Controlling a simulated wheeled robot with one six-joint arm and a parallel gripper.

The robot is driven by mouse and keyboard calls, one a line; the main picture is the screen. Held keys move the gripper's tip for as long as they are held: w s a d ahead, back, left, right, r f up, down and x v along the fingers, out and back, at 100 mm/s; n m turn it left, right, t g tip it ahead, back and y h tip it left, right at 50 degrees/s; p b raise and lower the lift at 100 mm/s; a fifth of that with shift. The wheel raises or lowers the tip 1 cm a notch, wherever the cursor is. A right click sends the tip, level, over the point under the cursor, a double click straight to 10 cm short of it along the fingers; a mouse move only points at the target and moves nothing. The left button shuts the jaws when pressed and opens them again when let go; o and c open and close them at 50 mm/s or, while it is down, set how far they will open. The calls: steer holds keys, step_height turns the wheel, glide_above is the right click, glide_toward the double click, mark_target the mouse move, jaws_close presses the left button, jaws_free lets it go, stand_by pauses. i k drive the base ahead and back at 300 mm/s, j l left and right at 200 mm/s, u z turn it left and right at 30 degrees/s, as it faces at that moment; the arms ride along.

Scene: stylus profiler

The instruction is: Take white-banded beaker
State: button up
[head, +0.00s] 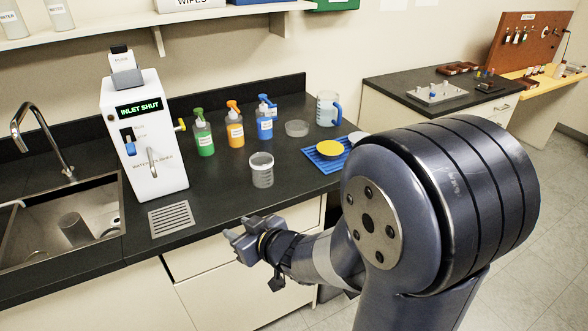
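A white machine (143,140) reading "INLET SHUT" stands beside the sink (62,225). Green (203,135), orange (235,128) and blue (264,122) bottles stand behind the beaker. A clear dish (297,128), a pitcher (327,108) and a blue mat (316,159) are to the right.

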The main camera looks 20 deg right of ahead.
mark_target(262, 163)
steer(key=i+j+z, duration=0.15)
steer(key=z, duration=0.3)
steer(key=j+z, duration=0.45)
steer(key=i+j+z, duration=0.1)
steer(key=j+z, duration=0.15)
steer(key=z, duration=0.2)
steer(key=j, duration=0.75)
